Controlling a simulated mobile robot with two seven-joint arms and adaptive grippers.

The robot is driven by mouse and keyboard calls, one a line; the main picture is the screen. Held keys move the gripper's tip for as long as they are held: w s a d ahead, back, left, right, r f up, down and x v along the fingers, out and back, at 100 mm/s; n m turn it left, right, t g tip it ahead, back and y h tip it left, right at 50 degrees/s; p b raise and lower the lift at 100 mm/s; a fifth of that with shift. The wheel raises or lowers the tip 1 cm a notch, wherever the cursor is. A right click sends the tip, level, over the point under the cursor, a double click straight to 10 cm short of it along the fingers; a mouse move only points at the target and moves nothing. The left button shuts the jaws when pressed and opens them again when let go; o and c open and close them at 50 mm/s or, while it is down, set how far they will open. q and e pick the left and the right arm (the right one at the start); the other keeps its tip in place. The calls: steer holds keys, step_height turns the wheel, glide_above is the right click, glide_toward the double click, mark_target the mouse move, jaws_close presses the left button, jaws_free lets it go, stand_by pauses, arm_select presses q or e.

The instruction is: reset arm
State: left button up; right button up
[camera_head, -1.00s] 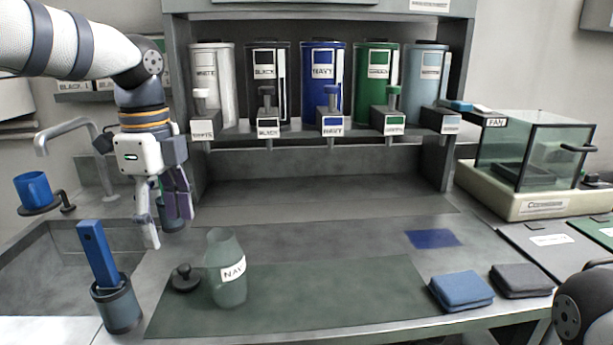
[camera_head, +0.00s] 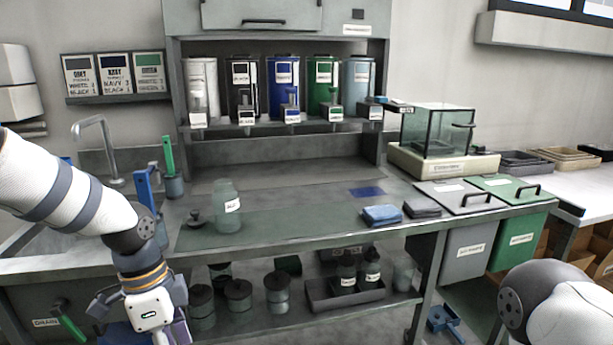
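My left arm comes in from the left and bends down in front of the bench. The body of my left gripper (camera_head: 150,308) is at the bottom edge, in front of the lower shelf. Its fingertips are cut off by the frame, so its opening is hidden. My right arm shows only as a rounded link at the lower right; its gripper is out of view. A labelled glass jar (camera_head: 227,207) stands upright on the bench, with a dark lid (camera_head: 196,219) beside it.
Dispensers (camera_head: 284,87) line the back of the bench (camera_head: 300,220). Folded blue (camera_head: 382,215) and dark (camera_head: 422,208) cloths lie near the front edge. A glass-sided box (camera_head: 440,132) stands right. Several jars (camera_head: 238,296) and a dark tray (camera_head: 345,297) occupy the lower shelf.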

arm_select(q)
steer(key=s+d+f+n, duration=0.3)
steer(key=s+f+n, duration=0.2)
steer(key=s+f, duration=0.7)
steer(key=s+a+f+n, duration=0.1)
steer(key=s+f+n, duration=0.1)
steer(key=s, duration=0.5)
steer(key=s+a+f+n+y, duration=0.1)
steer(key=s+a+f+n, duration=0.1)
steer(key=s, duration=0.6)
steer(key=s+a+f+n+g, duration=0.1)
steer(key=s+f+n, duration=0.2)
steer(key=s+n, duration=0.2)
steer(key=s, duration=0.3)
steer(key=shift+s+a+f, duration=0.15)
steer(key=shift+a+f, duration=0.1)
steer(key=shift+f, duration=0.1)
